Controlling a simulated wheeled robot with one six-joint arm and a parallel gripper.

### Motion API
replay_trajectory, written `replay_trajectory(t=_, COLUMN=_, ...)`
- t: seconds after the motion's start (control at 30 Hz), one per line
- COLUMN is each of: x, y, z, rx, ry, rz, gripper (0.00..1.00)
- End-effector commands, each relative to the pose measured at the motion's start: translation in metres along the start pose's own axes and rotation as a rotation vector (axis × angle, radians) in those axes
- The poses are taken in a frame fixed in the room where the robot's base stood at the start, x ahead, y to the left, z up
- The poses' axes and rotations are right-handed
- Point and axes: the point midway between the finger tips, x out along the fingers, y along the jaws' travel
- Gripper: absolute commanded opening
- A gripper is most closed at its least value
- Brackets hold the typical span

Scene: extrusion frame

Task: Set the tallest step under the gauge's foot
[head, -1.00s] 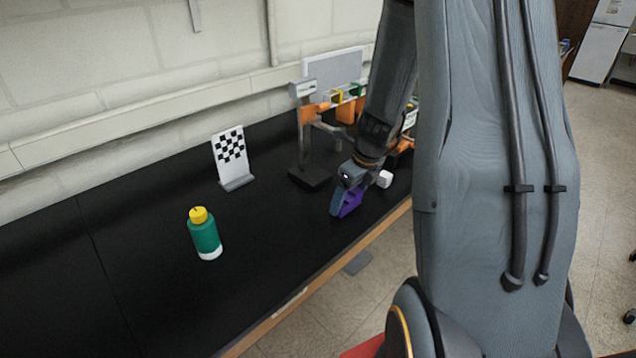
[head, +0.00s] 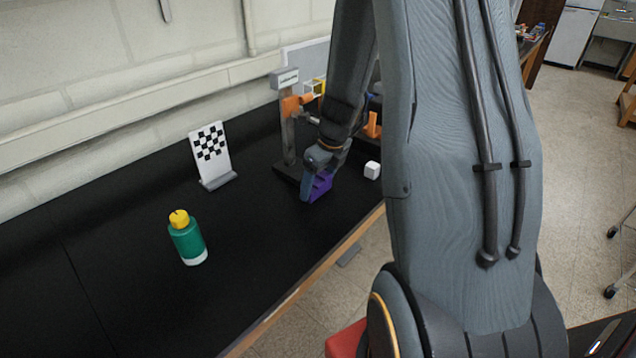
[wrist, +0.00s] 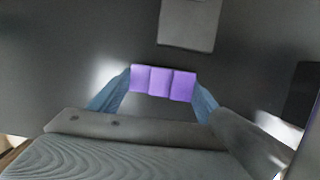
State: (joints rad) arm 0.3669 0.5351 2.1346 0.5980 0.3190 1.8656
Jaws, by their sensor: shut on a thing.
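A purple stepped block (head: 320,186) is between the fingers of my gripper (head: 312,190), low over the black bench. In the wrist view the block (wrist: 163,82) shows three purple faces side by side, with a blue finger at each end. The gauge stand (head: 289,140) rises just behind and left of the block, with a grey post, an orange clamp and a dark base (head: 286,172). My arm hides part of the gauge, and I cannot make out its foot. I cannot tell whether the block touches the bench or the base.
A checkered board (head: 211,152) and a green bottle with a yellow cap (head: 187,240) stand to the left. A grey plate (wrist: 188,24) lies beyond the block in the wrist view. The bench front-left is clear.

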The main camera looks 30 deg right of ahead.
Motion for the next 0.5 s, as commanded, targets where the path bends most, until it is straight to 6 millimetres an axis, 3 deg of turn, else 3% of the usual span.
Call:
replay_trajectory(t=0.07, x=0.0029, y=-0.0004, z=-0.0011, rx=0.002, ry=0.000, rz=0.000, gripper=0.41)
replay_trajectory(t=0.1, x=0.0021, y=-0.0005, z=-0.0011, rx=0.002, ry=0.000, rz=0.000, gripper=0.77)
replay_trajectory(t=0.17, x=0.0019, y=-0.0007, z=-0.0013, rx=0.002, ry=0.000, rz=0.000, gripper=0.87)
replay_trajectory(t=0.5, x=-0.0002, y=-0.0017, z=-0.0017, rx=0.005, ry=0.000, rz=-0.001, gripper=0.89)
